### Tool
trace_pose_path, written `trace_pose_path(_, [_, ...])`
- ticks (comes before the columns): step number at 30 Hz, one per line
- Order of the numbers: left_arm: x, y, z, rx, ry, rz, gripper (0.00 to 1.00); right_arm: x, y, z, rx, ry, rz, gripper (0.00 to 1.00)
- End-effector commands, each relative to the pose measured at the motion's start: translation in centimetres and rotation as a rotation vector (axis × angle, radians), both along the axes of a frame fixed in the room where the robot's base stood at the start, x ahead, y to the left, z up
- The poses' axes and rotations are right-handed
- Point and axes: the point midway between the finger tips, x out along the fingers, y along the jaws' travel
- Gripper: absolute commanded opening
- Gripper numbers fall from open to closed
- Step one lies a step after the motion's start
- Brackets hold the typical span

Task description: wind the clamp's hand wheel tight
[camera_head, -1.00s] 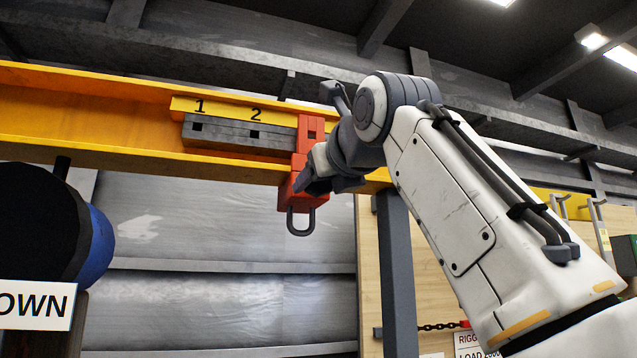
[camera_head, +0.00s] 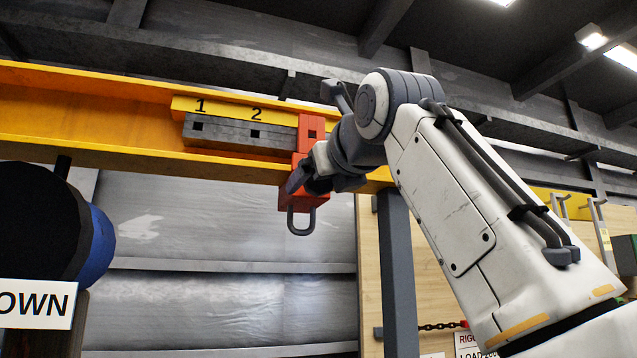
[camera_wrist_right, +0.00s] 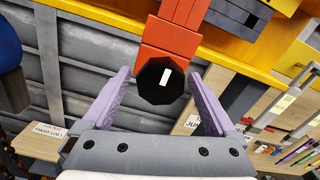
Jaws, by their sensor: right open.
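The red-orange clamp (camera_head: 311,128) hangs on the yellow beam, with a dark U-shaped shackle (camera_head: 301,221) below it. Its hand wheel (camera_wrist_right: 157,95) is black and many-sided with a white mark, and shows in the right wrist view against the clamp body (camera_wrist_right: 170,38). In the head view my right gripper (camera_head: 323,180) is in front of the clamp's lower part and hides the wheel. In the right wrist view the gripper (camera_wrist_right: 160,73) is open, with one purple finger to each side of the wheel and small gaps between. My left gripper is not in view.
The yellow beam (camera_head: 80,115) runs across, with a plate (camera_head: 230,108) marked 1 and 2 over grey blocks (camera_head: 240,135) just left of the clamp. A grey post (camera_head: 397,270) stands below right. A dark and blue cylinder (camera_head: 95,245) is at left.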

Motion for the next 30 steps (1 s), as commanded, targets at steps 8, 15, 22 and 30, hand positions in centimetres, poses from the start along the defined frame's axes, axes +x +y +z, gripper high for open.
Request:
trace_pose_path(8, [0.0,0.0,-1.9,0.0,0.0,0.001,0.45,-4.7,-1.4,-0.2,0.003,-0.004,0.004,0.93])
trace_pose_path(15, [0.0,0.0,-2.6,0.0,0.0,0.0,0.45,-8.5,-2.6,-0.1,0.002,-0.002,0.005,0.93])
trace_pose_path(22, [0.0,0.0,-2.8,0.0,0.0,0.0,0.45,-9.7,-3.1,0.0,0.001,0.001,0.001,0.93])
trace_pose_path(30, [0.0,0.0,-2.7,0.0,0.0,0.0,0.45,-9.6,-3.1,0.0,0.001,0.001,0.001,0.93])
